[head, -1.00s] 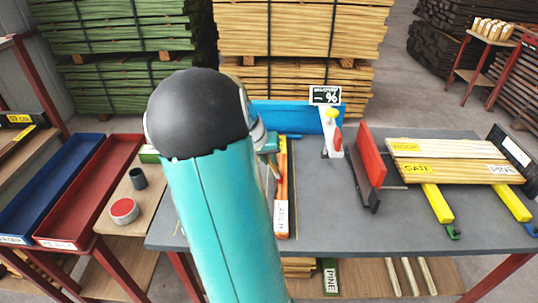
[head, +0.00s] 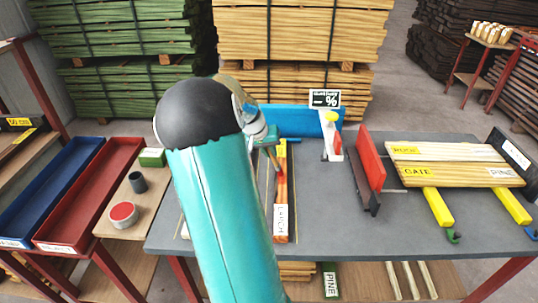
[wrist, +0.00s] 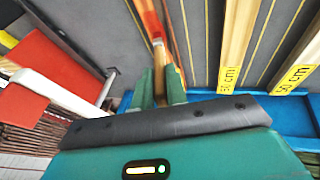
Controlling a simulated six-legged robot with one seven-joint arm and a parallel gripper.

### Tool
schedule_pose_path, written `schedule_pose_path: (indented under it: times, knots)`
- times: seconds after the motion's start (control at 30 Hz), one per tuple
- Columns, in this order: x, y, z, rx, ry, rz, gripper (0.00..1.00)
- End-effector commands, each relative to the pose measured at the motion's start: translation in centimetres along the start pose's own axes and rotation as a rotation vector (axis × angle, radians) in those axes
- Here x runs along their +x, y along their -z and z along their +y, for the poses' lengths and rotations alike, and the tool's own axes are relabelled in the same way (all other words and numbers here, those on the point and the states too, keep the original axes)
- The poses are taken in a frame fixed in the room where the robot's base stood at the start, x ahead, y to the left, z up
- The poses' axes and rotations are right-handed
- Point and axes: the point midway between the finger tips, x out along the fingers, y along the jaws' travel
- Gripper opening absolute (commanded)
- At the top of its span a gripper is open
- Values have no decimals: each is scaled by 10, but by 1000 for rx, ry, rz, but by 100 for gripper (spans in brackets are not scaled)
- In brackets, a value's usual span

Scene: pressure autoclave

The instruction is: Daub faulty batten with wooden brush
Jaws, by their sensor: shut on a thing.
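My gripper (wrist: 159,88) is shut on the wooden brush (wrist: 158,58), whose handle stands out between the green fingers in the wrist view. In the head view my gripper (head: 270,147) is over the far part of the batten labelled LARCH (head: 280,222). This batten lies lengthwise on the grey table and has an orange-red stretch on its upper face. The brush points down at the batten; I cannot tell whether its bristles touch. Two other battens show in the wrist view, with yellow length labels (wrist: 234,65) and (wrist: 293,78).
A red-filled pot (head: 123,214) and a grey cup (head: 138,181) stand on the left side table, beside red (head: 95,200) and blue (head: 50,190) trays. A small sign (head: 325,98) and blue rail (head: 290,120) are at the back. Labelled boards (head: 450,165) lie right.

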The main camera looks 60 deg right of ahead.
Motion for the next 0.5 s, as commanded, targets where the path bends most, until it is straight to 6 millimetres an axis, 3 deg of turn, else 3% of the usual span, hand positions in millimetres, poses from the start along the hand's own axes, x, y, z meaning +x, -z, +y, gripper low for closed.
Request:
schedule_pose_path:
  times: [0.17, 0.5]
  knots:
    - [3, 12, -1, 0, -1, 1, 0]
    - [2, 14, -1, 0, 0, 1, 0]
